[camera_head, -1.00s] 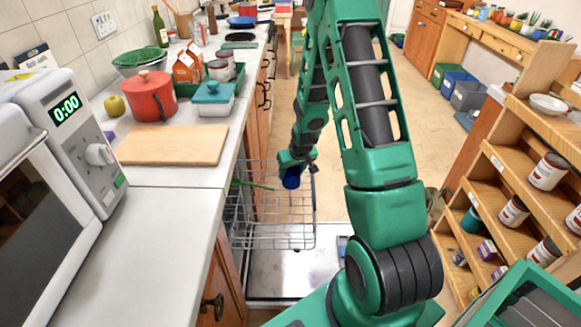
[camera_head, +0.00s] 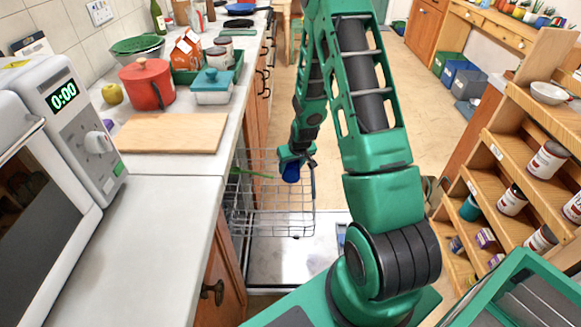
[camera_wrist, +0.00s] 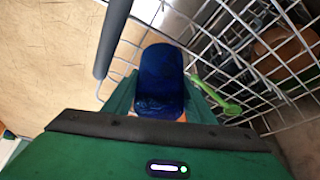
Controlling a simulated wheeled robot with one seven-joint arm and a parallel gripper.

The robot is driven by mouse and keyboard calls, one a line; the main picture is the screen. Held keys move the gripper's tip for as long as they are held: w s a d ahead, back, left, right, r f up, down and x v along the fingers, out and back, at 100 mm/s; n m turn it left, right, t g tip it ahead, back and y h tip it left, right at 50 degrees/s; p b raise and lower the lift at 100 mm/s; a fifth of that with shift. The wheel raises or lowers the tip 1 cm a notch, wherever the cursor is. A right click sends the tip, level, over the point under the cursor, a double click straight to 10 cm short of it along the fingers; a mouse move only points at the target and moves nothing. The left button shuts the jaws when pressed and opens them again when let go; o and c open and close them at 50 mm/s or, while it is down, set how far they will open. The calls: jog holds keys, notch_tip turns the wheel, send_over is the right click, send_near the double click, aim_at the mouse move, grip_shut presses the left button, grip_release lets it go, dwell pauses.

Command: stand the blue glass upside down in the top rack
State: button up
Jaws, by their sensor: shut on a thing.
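The blue glass (camera_head: 291,173) shows below my gripper (camera_head: 296,156) in the head view, at the top of the wire rack. In the wrist view the blue glass (camera_wrist: 161,82) sits between the two green fingers of my gripper (camera_wrist: 158,100), which is shut on it. The wire top rack (camera_head: 275,215) is pulled out from under the counter. In the wrist view its wires (camera_wrist: 225,50) run beside and beyond the glass. I cannot tell whether the glass touches the rack, and which end of it points down is unclear.
A green utensil (camera_wrist: 215,95) lies in the rack close to the glass. A brown round thing (camera_wrist: 285,52) shows through the wires. The lowered door (camera_head: 285,265) is below the rack. The counter (camera_head: 165,210) is left, the can shelves (camera_head: 510,165) right.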

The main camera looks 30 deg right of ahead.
jog(key=shift+f, duration=0.5)
jog(key=o, duration=1.4)
jog(key=v, duration=1)
jog(key=shift+r, duration=0.35)
jog(key=shift+s, duration=0.1)
jog(key=s+r+m+g, duration=0.1)
jog(key=s+r+g, duration=0.1)
jog(key=s+r, duration=1.15)
jog(key=s+a+r+m, duration=0.1)
jog(key=s+r, duration=0.2)
jog(key=s, duration=0.3)
jog(key=s+a+r+m+g, duration=0.1)
jog(key=s+r, duration=0.2)
jog(key=s, duration=0.3)
jog(key=s+a+r+m+g+y, duration=0.1)
jog(key=s+a+r, duration=0.1)
jog(key=s, duration=0.4)
jog(key=shift+s+r, duration=0.35)
jog(key=shift+r, duration=0.35)
